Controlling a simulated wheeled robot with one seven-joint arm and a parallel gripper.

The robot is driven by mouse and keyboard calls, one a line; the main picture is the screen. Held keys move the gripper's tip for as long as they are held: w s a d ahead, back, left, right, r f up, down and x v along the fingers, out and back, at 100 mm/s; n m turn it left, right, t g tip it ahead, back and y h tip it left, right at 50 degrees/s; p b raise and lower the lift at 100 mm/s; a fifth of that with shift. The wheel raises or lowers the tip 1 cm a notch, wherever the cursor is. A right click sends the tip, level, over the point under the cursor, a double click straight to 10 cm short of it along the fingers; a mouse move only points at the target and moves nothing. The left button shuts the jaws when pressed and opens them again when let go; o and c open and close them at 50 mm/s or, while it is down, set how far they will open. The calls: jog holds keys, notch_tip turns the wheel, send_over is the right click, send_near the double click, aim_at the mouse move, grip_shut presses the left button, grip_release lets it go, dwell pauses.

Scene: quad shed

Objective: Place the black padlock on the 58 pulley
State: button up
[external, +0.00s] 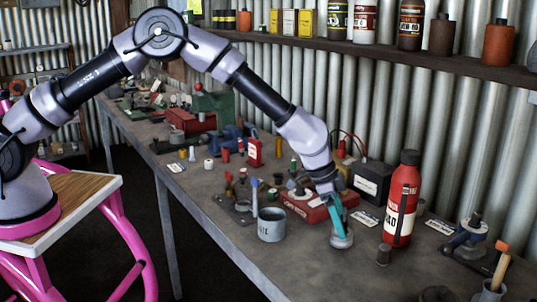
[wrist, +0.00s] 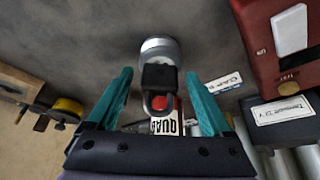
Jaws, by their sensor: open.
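A round grey metal piece, which looks like the pulley (wrist: 160,46), lies on the bench straight below my gripper. It also shows in the external view (external: 342,241). No 58 marking is readable.
A tall red bottle (external: 403,200) stands right of my gripper. A black box with cables (external: 372,181) and a red case (external: 300,207) are behind it.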

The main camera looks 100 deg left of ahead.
jog(key=v, duration=1.3)
jog(key=s+d+r+m+y, duration=0.1)
jog(key=s+d+r, duration=0.65)
jog(key=r, duration=0.25)
jog(key=s+d+r+m+y, duration=0.1)
jog(key=s+d+r+m, duration=0.1)
jog(key=s+d+r, duration=0.6)
jog(key=s+d+r+t, duration=0.1)
jog(key=s+r, duration=0.2)
jog(key=s, duration=1.1)
jog(key=s+d+r+m+t, duration=0.1)
jog(key=s+d+r, duration=0.1)
jog(key=s, duration=1.2)
jog(key=shift+s+d+r+t, duration=0.2)
jog(key=shift+r+t, duration=0.1)
jog(key=shift+r, duration=0.2)
jog(key=shift+w, duration=0.1)
